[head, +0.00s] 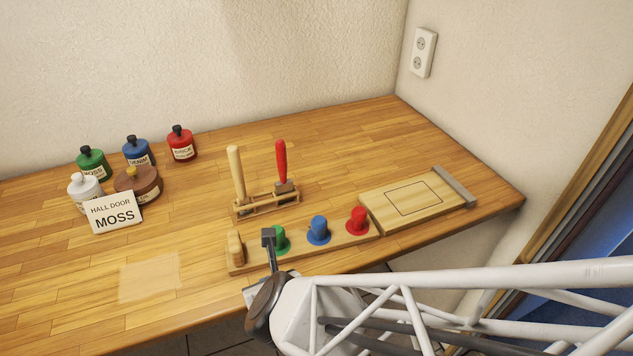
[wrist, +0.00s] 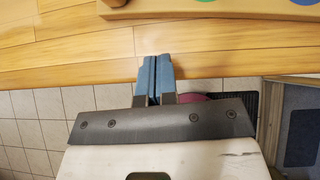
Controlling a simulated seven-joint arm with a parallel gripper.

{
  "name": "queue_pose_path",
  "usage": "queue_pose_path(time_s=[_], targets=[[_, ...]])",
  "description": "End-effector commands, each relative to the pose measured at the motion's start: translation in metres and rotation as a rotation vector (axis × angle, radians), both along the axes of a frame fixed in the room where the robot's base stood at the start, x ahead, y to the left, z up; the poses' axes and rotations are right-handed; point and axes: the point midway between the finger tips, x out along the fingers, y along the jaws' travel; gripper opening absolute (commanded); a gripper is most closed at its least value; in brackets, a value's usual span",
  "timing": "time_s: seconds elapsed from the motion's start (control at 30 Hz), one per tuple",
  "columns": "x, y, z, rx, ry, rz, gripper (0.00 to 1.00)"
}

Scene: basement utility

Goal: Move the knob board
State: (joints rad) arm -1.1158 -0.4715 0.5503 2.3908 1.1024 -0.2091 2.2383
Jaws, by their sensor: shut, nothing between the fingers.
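The knob board (head: 345,238) is a long, narrow wooden board near the table's front edge. It carries a wooden handle (head: 236,247) at its left end, then a green knob (head: 281,240), a blue knob (head: 319,230) and a red knob (head: 357,220). Its near edge shows at the top of the wrist view (wrist: 190,11). My gripper (head: 268,237) is shut and empty. In the head view it partly covers the board between the handle and green knob. In the wrist view its fingertips (wrist: 155,62) are apart from the board, by the table's front edge.
A wooden panel (head: 445,199) with a drawn outline and grey end strip lies right of the board. A rack (head: 262,204) with two brushes stands behind it. Several paint bottles (head: 136,150) and a "HALL DOOR MOSS" card (head: 114,212) stand left. A pale patch (head: 149,277) marks bare table.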

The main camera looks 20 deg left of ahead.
Motion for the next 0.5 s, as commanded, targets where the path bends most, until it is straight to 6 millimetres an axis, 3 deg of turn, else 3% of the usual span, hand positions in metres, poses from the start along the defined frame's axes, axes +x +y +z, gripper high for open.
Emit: queue_pose_path(time_s=[0.5], targets=[[0.026,0.029,-0.001,0.000,-0.001,-0.001,0.00]])
